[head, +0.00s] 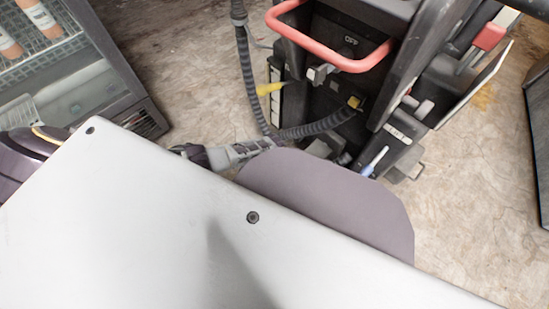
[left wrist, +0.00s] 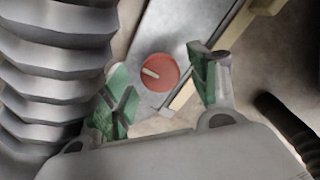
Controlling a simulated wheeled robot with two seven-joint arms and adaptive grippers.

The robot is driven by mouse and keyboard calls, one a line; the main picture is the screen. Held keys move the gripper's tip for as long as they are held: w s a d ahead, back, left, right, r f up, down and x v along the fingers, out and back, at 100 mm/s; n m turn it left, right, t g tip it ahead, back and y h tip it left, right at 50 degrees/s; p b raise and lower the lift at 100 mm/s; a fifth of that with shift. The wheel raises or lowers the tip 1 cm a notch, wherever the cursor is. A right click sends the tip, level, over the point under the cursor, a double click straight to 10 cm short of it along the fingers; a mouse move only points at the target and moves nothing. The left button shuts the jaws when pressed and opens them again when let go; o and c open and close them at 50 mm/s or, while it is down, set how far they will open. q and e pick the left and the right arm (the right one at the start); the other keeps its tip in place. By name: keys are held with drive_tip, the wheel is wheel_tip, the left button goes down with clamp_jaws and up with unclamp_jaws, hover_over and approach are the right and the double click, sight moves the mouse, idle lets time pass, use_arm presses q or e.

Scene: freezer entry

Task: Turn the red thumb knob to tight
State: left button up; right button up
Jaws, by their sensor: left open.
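The red thumb knob (left wrist: 160,72) shows in the left wrist view as a round red disc with a short pale bar on its face. It sits on a grey metal plate (left wrist: 196,30). My left gripper (left wrist: 160,92) is open, with green pads on its two fingers. The knob appears between the fingertips in the picture, a little beyond them, and I see no finger touching it. I cannot make out any tight mark. In the head view I cannot pick out the knob. My right gripper is in neither view.
A black machine (head: 345,90) with a red loop handle (head: 330,60) stands at the upper middle. A dark ribbed hose (head: 250,75) hangs beside it; a large grey ribbed hose (left wrist: 50,70) crowds the wrist view's left. A glass-topped freezer (head: 75,75) stands at left. Stone floor (head: 185,50) lies between.

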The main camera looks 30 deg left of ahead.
use_arm(q)
drive_tip(key=shift+f, duration=0.15)
drive_tip(key=c, duration=1)
drive_tip(key=shift+c, duration=0.2)
